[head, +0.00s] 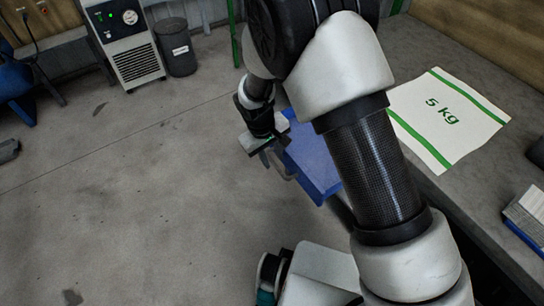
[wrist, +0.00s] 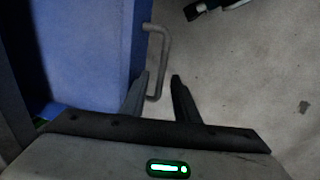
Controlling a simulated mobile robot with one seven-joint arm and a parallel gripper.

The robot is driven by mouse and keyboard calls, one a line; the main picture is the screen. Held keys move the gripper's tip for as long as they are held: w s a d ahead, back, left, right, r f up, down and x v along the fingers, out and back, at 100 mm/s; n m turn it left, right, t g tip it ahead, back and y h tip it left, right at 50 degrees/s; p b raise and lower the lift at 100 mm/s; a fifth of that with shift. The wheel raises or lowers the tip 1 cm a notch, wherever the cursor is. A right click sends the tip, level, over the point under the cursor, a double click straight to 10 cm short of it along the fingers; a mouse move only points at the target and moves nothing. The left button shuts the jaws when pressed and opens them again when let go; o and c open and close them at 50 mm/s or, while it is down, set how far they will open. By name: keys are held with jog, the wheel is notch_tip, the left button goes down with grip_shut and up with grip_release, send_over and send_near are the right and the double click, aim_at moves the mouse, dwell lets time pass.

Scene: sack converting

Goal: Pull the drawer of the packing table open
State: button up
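The blue drawer (head: 312,160) of the packing table (head: 455,205) shows beside my arm in the head view, jutting out past the table's edge; my arm hides part of it. In the wrist view the drawer (wrist: 85,50) fills the upper left, with a grey bar handle (wrist: 165,50) on its front. My gripper (wrist: 160,75) is open, one finger on each side of the handle's lower end, with a gap to the right finger. Contact with the left finger is unclear. In the head view my gripper (head: 268,146) is at the drawer front.
A white sack sheet (head: 448,118) marked "5 kg" lies on the tabletop. A grey machine (head: 128,45) and a dark bin (head: 176,48) stand at the back. The concrete floor (head: 130,200) left of the drawer is clear.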

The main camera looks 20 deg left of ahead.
notch_tip(320, 180, up, 17)
jog(key=s+a+p, duration=0.2)
jog(key=p, duration=0.1)
jog(key=shift+s+f, duration=0.15)
jog(key=shift+s, duration=0.15)
jog(key=d+r+m+t+y, duration=0.1)
jog(key=d+r+m, duration=0.4)
jog(key=d+r, duration=1.15)
jog(key=s+d+r+m+t, duration=0.25)
jog(key=s+d, duration=0.35)
jog(key=d, duration=0.3)
jog(key=s+d+r+m+t, duration=0.1)
jog(key=s+d+r+m, duration=0.2)
jog(key=s+d, duration=0.4)
notch_tip(320, 180, up, 16)
jog(key=w+d+p, duration=0.1)
jog(key=p, duration=1.5)
jog(key=shift+f+g, duration=0.15)
jog(key=shift+g, duration=0.2)
